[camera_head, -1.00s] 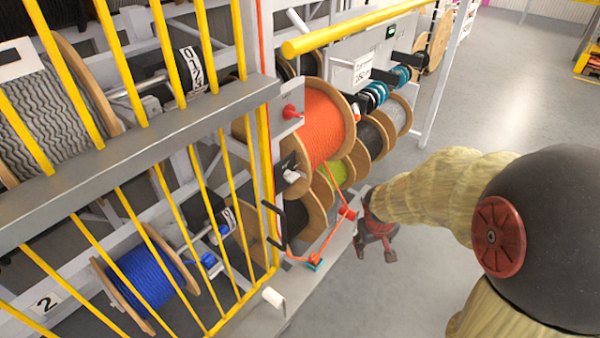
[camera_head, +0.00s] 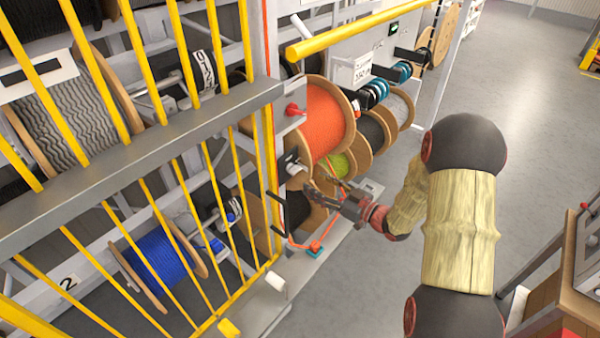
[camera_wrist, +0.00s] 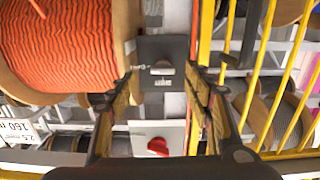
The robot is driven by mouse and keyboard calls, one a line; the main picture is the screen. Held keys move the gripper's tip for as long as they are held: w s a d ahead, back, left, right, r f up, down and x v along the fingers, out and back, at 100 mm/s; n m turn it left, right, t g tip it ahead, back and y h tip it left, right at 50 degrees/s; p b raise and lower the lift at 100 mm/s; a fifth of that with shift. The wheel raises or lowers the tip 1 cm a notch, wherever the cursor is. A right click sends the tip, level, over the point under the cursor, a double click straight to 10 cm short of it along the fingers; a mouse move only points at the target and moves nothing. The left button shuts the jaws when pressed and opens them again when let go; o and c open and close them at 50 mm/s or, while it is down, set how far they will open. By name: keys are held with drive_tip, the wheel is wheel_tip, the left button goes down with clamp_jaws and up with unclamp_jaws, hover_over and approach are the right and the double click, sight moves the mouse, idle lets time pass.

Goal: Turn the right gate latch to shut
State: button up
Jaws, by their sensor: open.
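A dark plate with a light grey knob (camera_head: 293,164), which looks like the right gate latch, sits on the post beside the yellow-barred gate (camera_head: 150,190). In the wrist view the knob (camera_wrist: 162,68) lies between and beyond my fingertips. Its turned position is too small to tell. My gripper (camera_head: 322,188) is open and empty, a little below and to the right of the plate in the head view. It also shows in the wrist view (camera_wrist: 162,82), with the fingers spread to either side of the plate. I see no contact with the knob.
A red knob (camera_head: 294,110) on a grey plate is above the latch. An orange cable reel (camera_head: 326,120) stands close to its right. A black handle (camera_head: 280,222) and orange cable (camera_head: 300,245) are below. Open floor (camera_head: 500,95) lies to the right.

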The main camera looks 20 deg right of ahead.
sight(298, 171)
drive_tip(key=shift+y, duration=0.3)
drive_tip(key=x, duration=0.2)
drive_tip(key=r+x, duration=0.1)
drive_tip(key=x, duration=0.2)
drive_tip(key=p+x, duration=0.1)
drive_tip(key=x, duration=0.2)
drive_tip(key=shift+s+a+r, duration=0.1)
drive_tip(key=shift+r, duration=0.2)
drive_tip(key=shift+c, duration=0.8)
drive_tip(key=c, duration=1)
